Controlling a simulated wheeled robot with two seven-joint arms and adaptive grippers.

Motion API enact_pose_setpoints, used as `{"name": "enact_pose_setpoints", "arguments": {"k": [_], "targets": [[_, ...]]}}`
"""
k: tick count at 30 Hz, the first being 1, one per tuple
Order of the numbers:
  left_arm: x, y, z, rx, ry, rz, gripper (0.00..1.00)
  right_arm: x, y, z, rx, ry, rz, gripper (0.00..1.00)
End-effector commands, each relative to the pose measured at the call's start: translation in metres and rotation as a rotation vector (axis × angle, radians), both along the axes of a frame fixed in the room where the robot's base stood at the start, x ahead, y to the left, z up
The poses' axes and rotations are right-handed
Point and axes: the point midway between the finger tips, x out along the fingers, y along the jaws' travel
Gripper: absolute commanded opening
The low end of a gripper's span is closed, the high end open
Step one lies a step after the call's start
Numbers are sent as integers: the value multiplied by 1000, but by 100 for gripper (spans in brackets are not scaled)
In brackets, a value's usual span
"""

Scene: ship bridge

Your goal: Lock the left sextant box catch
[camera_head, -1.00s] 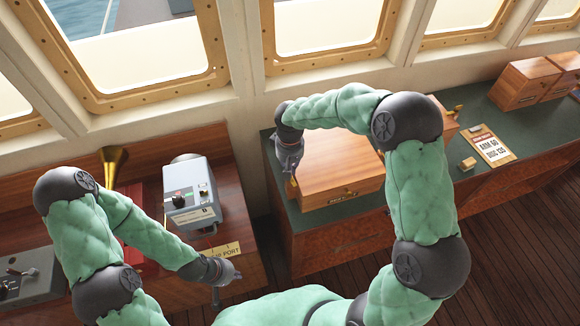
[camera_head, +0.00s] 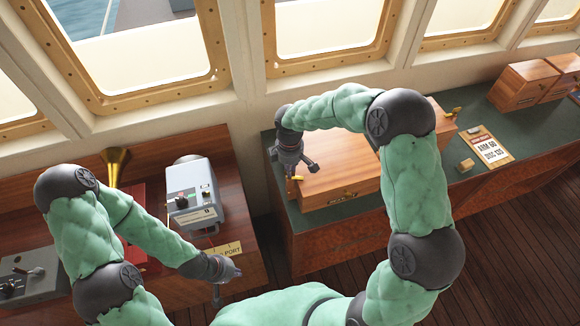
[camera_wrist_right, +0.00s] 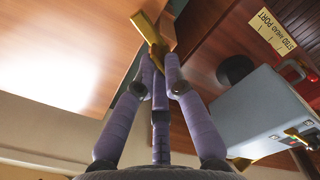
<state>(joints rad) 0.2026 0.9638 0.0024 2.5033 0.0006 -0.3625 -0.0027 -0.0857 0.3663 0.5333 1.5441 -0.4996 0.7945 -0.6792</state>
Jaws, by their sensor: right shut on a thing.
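The wooden sextant box (camera_head: 340,168) stands on the green-topped counter, its lid lying flat. Its left brass catch (camera_head: 297,178) shows at the box's left end, partly covered by my right gripper (camera_head: 293,172). In the right wrist view the fingers of my right gripper (camera_wrist_right: 158,62) come together on the brass catch (camera_wrist_right: 153,33) beside the box's wood (camera_wrist_right: 70,50). Another brass catch (camera_head: 456,110) sticks out at the box's right end.
A grey instrument box (camera_head: 192,190) stands on the left wooden console, near a brass horn (camera_head: 115,160). A clipboard (camera_head: 486,146) and a small wooden block (camera_head: 467,165) lie right of the sextant box. Wooden cases (camera_head: 525,85) stand at the far right.

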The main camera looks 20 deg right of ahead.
Motion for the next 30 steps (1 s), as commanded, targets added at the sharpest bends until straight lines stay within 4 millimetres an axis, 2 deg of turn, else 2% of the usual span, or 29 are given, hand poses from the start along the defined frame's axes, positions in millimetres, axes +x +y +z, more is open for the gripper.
{"name": "enact_pose_setpoints", "arguments": {"k": [6, 15, 30], "targets": [[0, 0, 8, 0, 0, 0, 0, 1, 1, 2, 0, -2, 189, 0], [0, 0, 15, 0, 0, 0, 0, 1, 1, 1, 0, -2, 383, 0], [0, 0, 18, 0, 0, 0, 0, 1, 2, 1, 1, -3, 486, 0]]}}
